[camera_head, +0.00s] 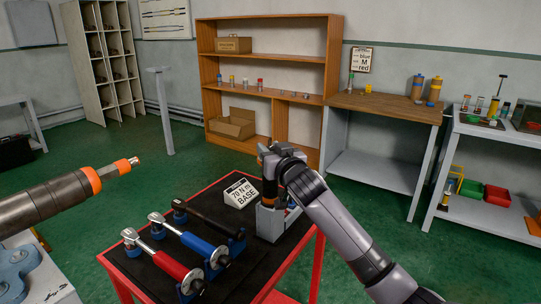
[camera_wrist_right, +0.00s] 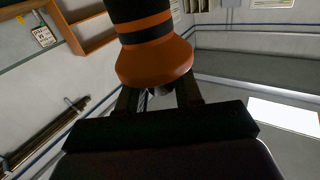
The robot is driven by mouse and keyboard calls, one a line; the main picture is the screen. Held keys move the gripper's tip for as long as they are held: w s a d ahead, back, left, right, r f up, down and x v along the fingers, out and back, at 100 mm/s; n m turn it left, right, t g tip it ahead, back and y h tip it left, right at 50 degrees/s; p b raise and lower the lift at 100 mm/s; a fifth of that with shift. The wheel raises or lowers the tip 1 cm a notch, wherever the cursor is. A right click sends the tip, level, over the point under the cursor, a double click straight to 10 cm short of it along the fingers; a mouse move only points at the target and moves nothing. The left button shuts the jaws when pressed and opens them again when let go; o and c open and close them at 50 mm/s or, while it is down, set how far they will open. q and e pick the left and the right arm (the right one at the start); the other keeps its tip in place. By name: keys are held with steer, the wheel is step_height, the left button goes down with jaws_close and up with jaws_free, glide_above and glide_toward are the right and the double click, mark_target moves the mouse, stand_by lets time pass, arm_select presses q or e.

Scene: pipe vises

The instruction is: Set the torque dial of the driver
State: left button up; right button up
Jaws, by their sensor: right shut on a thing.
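An orange-and-black body, apparently the driver (camera_wrist_right: 152,45), fills the top middle of the right wrist view, with a wide orange collar at its near end. My right gripper (camera_wrist_right: 160,98) has its fingers at that collar and is shut on it. I cannot read any dial marks. In the head view my right gripper (camera_head: 273,165) is above a grey holder (camera_head: 270,223) on the red table (camera_head: 226,186). My left gripper is not in view.
A sign reading 70 N m BASE (camera_head: 241,193) stands left of the holder. Red (camera_head: 168,265), blue (camera_head: 192,241) and black (camera_head: 208,219) torque wrenches lie on the table. A grey pipe-like part with orange bands (camera_head: 60,197) juts in from the left.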

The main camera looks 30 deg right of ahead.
steer(key=m+g+h+b, duration=0.2)
steer(key=h+b, duration=0.1)
steer(key=h, duration=0.1)
steer(key=m+g+h+b, duration=0.1)
steer(key=m+h+b, duration=0.2)
steer(key=b, duration=0.1)
steer(key=shift+w+a+f+m+g+h, duration=0.1)
steer(key=shift+f+m+g+h, duration=0.1)
steer(key=shift+m+g+h, duration=0.15)
steer(key=shift+g+h+b, duration=0.25)
steer(key=shift+b, duration=0.35)
steer(key=shift+r+m+g+h+b, duration=0.2)
steer(key=shift+m+g+h+b, duration=0.4)
steer(key=shift+m, duration=0.05)
steer(key=shift+r, duration=0.1)
steer(key=o, duration=0.9)
